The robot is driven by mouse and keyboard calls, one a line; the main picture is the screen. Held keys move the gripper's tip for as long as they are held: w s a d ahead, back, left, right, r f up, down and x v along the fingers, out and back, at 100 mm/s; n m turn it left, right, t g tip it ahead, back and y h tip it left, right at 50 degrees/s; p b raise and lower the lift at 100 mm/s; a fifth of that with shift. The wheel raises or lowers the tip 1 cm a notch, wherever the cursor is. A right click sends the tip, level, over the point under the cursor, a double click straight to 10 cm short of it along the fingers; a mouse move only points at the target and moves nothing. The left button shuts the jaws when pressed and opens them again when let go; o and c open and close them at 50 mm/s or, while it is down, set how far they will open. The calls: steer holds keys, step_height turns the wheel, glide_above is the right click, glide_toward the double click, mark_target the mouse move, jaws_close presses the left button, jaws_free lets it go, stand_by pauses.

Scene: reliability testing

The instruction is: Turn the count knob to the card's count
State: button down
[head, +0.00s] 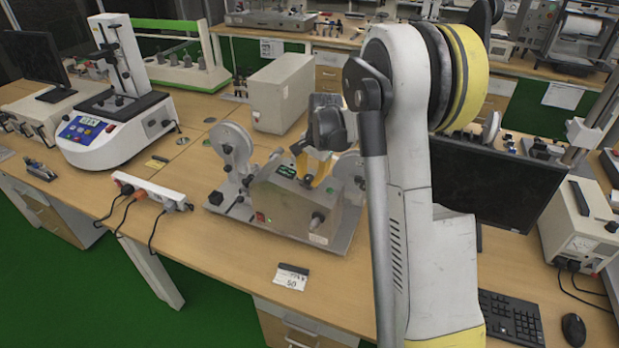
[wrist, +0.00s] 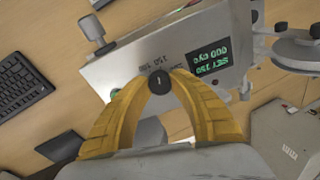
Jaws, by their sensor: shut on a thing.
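The count knob (wrist: 158,84) is small, round and dark, on the sloped face of a grey metal tester (head: 283,207). My gripper's yellow fingers (wrist: 157,78) close around the knob from both sides in the wrist view. In the head view my gripper (head: 313,178) reaches down to the tester's top, and the knob is mostly hidden by the fingers. A lit green display (wrist: 209,64) beside the knob shows a SET line and a CYC line, upside down; the set number is hard to read. A white card (head: 291,280) on the table in front reads 50.
Reels (head: 232,143) stand at the tester's back left. A beige box (head: 281,92) is behind it, a power strip (head: 152,189) with cables to the left. A monitor (head: 497,180) and a keyboard (head: 508,318) are to the right. Bare table lies around the card.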

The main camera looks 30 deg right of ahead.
steer(key=n, duration=0.9)
steer(key=shift+y+b, duration=0.3)
steer(key=n, duration=0.4)
steer(key=shift+n, duration=0.3)
steer(key=shift+n+y, duration=0.3)
steer(key=shift+n, duration=2)
steer(key=c, duration=1.1)
jaws_free()
steer(key=shift+r, duration=0.1)
